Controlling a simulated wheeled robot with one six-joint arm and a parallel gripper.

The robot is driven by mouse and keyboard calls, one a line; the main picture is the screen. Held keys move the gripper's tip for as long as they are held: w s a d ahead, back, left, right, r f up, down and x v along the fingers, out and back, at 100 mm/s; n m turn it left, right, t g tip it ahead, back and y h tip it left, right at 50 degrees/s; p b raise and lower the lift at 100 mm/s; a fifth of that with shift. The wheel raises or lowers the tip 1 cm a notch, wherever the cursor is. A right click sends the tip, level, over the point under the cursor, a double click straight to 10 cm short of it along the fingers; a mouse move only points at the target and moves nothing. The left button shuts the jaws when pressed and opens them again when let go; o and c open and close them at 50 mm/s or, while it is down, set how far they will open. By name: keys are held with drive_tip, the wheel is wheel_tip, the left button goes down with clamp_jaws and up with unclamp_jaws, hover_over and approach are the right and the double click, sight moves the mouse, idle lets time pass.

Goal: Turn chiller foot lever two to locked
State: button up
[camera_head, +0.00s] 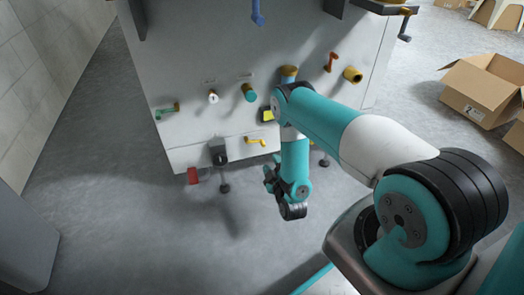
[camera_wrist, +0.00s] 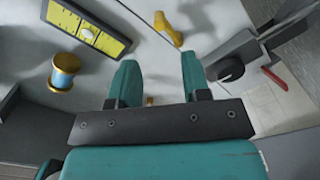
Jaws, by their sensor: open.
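No label that I can read marks chiller foot lever two, so I cannot tell which part it is. Low on the white machine (camera_head: 190,90) is a yellow lever (camera_head: 255,140), also at the top of the wrist view (camera_wrist: 168,28). Left of it is a black knob (camera_head: 220,157), seen at right in the wrist view (camera_wrist: 230,68). A red pedal-like piece (camera_head: 193,176) sits at the machine's lower left corner. My gripper (camera_head: 268,178) is open and empty, close to the machine's lower front. Its teal fingers (camera_wrist: 160,70) are apart, with a small brownish part (camera_wrist: 150,101) partly visible between them.
A yellow panel (camera_head: 267,115) and a gold-and-blue knob (camera_wrist: 63,72) are near my arm. Higher up are a teal knob (camera_head: 250,93), a green lever (camera_head: 166,109) and a red lever (camera_head: 331,62). Cardboard boxes (camera_head: 480,90) stand at right. Floor at left is clear.

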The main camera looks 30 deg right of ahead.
sight(264, 146)
drive_tip(key=b+x, duration=0.8)
drive_tip(key=x, duration=0.3)
drive_tip(key=shift+d+f, duration=0.1)
drive_tip(key=shift+f, duration=0.05)
drive_tip(key=shift+w+d, duration=0.1)
drive_tip(key=shift+w, duration=0.55)
